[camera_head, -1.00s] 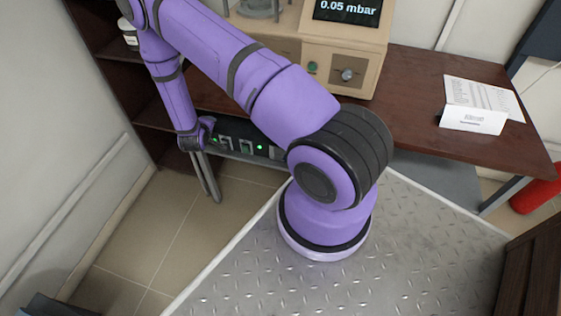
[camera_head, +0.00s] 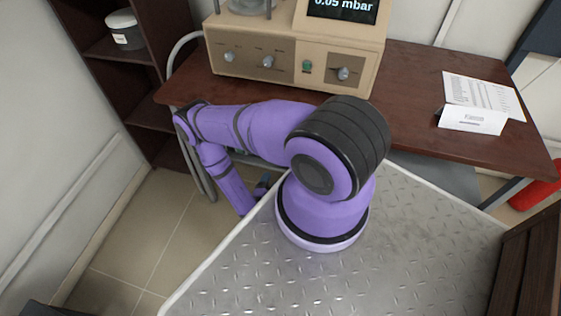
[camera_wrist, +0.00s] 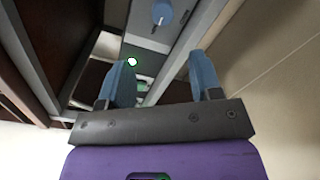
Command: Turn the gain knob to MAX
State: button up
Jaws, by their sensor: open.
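No label reading "gain" is legible, so I cannot tell which knob it is. In the wrist view, a blue round knob (camera_wrist: 162,13) sits on a grey panel (camera_wrist: 143,42) near the top edge. My gripper (camera_wrist: 162,72) is open, with its two blue-grey fingers apart and nothing between them. The knob lies beyond the fingertips, untouched.
A dark wooden table (camera_head: 420,85) holds the instrument and a white card (camera_head: 472,119). A dark shelf (camera_head: 125,62) with a grey-lidded jar (camera_head: 124,30) stands left. In the wrist view, a green light (camera_wrist: 132,62) glows near the left finger. Tiled floor (camera_head: 150,235) is open at left.

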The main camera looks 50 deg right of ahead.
jog(key=x, duration=1)
jog(key=shift+s+d, duration=0.3)
jog(key=shift+d, duration=0.05)
jog(key=shift+f, duration=0.1)
jog(key=c, duration=0.9)
